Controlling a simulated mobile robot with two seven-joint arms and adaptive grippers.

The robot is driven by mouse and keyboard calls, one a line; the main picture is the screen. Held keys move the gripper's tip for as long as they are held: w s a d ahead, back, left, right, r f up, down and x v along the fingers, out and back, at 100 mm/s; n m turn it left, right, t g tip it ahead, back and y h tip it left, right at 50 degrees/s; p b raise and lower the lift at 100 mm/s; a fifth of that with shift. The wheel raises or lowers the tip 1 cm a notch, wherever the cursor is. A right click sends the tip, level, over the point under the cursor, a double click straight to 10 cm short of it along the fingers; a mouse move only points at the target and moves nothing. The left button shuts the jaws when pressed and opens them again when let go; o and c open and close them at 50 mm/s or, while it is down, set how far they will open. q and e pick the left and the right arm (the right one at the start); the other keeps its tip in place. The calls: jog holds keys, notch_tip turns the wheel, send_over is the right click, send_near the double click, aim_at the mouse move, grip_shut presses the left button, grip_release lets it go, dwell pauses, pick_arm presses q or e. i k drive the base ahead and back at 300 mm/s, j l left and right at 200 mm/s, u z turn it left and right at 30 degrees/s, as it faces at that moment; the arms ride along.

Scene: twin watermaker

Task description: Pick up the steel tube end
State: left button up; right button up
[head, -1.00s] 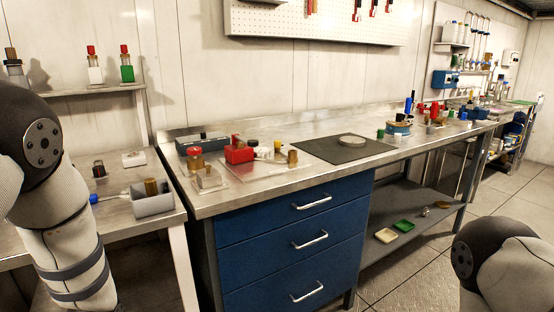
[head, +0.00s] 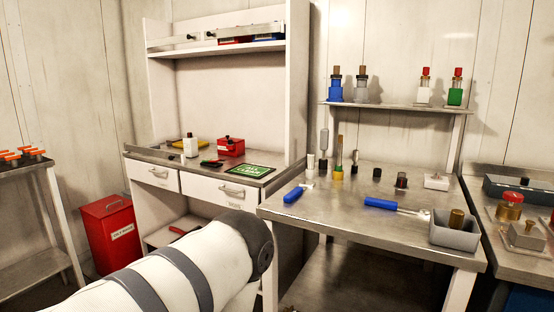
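I cannot surely tell which thing is the steel tube end. A slim grey upright piece (head: 324,141) stands at the back left of the right-hand steel table (head: 350,225), beside a yellow-and-green upright piece (head: 339,158). A long pale metal bar (head: 178,39) lies along the upper shelf of the white cabinet. My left arm crosses the bottom of the head view, but its gripper is not in the picture. My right gripper is not in view either.
Blue-handled tools (head: 380,203) and a grey bin (head: 453,235) holding a brass cylinder are on the steel table. A shelf (head: 395,107) with bottles stands behind. A white drawer desk (head: 225,190) and red waste bin (head: 108,236) are left.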

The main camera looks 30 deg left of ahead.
aim_at(355, 158)
jog(key=u, duration=0.5)
jog(key=i+j+z, duration=0.25)
jog(key=j+z, duration=0.2)
jog(key=j, duration=0.25)
jog(key=i+j+z, duration=0.1)
jog(key=j+z, duration=0.15)
jog(key=j, duration=0.15)
jog(key=j+z, duration=0.25)
jog(key=j, duration=0.15)
jog(key=i, duration=0.05)
